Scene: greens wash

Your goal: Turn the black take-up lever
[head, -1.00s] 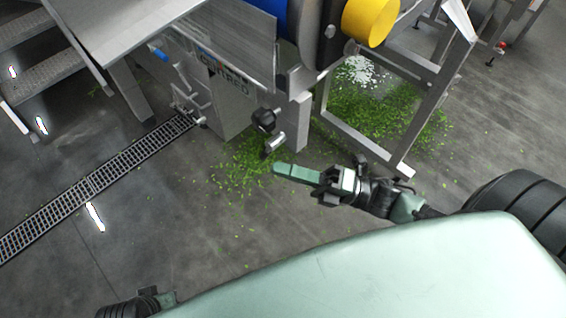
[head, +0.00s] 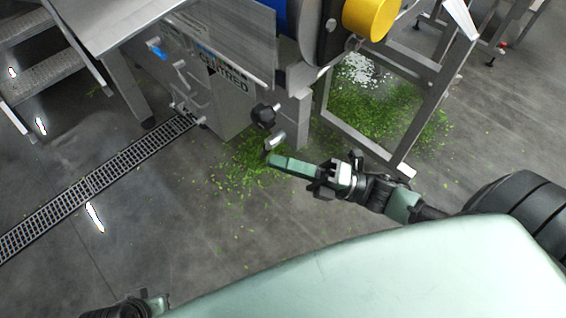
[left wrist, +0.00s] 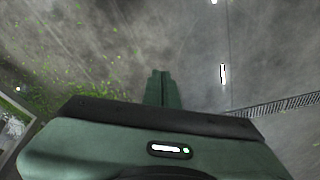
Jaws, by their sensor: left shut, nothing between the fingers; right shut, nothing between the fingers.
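A black knob-like handle (head: 263,116) sticks out of the machine's lower front in the head view. I take it for the take-up lever. Just below it is a short silver cylinder (head: 276,141) with a dark end. My right gripper (head: 272,160) is shut and empty, its green fingers pointing left. Its tips are close to the cylinder's dark end; I cannot tell if they touch. My left gripper (left wrist: 162,78) is shut and empty over bare floor in the left wrist view. The lever is not seen there.
The machine cabinet (head: 228,108) bears lettering, partly hidden by a metal plate (head: 235,40). A metal frame (head: 433,120) stands to the right over green scraps (head: 375,110). A floor drain grate (head: 90,190) and steps (head: 40,72) lie left. The floor in front is open.

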